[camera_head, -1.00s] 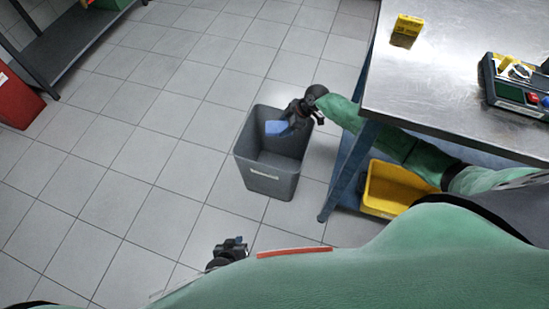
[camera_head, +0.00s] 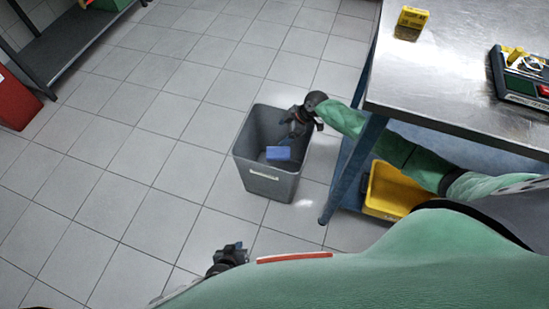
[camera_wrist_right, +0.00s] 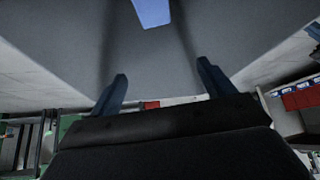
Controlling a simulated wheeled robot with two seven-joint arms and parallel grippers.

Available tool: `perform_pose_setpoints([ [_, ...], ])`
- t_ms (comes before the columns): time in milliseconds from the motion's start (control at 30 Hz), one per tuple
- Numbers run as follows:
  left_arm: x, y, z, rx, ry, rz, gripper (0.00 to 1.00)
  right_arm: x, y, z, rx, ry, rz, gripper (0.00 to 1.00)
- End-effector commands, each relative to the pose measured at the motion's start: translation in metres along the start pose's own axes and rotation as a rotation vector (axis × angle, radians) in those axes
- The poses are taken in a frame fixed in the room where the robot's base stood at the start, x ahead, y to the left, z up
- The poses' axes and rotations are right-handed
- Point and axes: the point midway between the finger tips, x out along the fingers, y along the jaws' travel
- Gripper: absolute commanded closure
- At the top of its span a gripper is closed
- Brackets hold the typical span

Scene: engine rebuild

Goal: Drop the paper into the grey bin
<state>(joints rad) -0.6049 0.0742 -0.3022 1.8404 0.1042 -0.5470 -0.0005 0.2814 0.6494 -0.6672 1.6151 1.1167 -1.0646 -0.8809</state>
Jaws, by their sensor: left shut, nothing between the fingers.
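The grey bin (camera_head: 272,186) stands on the tiled floor, with a pale label on its front wall. The paper, a blue, flat-sided piece (camera_head: 278,153), is inside the bin, below my right gripper. It also shows in the right wrist view (camera_wrist_right: 152,12), beyond the fingertips and apart from them. My right gripper (camera_head: 293,124) is over the back right part of the bin's opening. Its two fingers (camera_wrist_right: 161,78) are spread with nothing between them. My left gripper (camera_head: 236,248) is low in the head view, in front of the bin, shut and empty.
A steel-topped table (camera_head: 450,85) stands on the right, with a yellow box (camera_head: 412,18) and a tool case (camera_head: 523,80) on it. A yellow bin (camera_head: 392,190) sits on its lower shelf. The floor left of the grey bin is clear.

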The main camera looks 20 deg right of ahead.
Motion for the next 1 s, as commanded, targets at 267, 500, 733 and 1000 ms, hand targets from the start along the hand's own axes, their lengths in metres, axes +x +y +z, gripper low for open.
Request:
perform_pose_setpoints([
  [267,0.000,-0.001,-0.001,0.001,0.001,-0.001,1.00,-0.002,0.000,0.000,0.000,0.000,0.000,0.19],
  [500,0.000,-0.001,-0.003,0.001,0.002,-0.001,1.00,-0.030,0.000,0.001,-0.002,-0.002,0.001,0.19],
  [733,-0.001,-0.001,-0.004,0.001,0.002,-0.001,1.00,-0.063,0.000,0.001,-0.001,-0.001,0.001,0.19],
  [1000,-0.002,-0.001,-0.004,0.001,0.001,-0.001,1.00,-0.078,0.000,0.001,0.001,-0.001,-0.001,0.19],
])
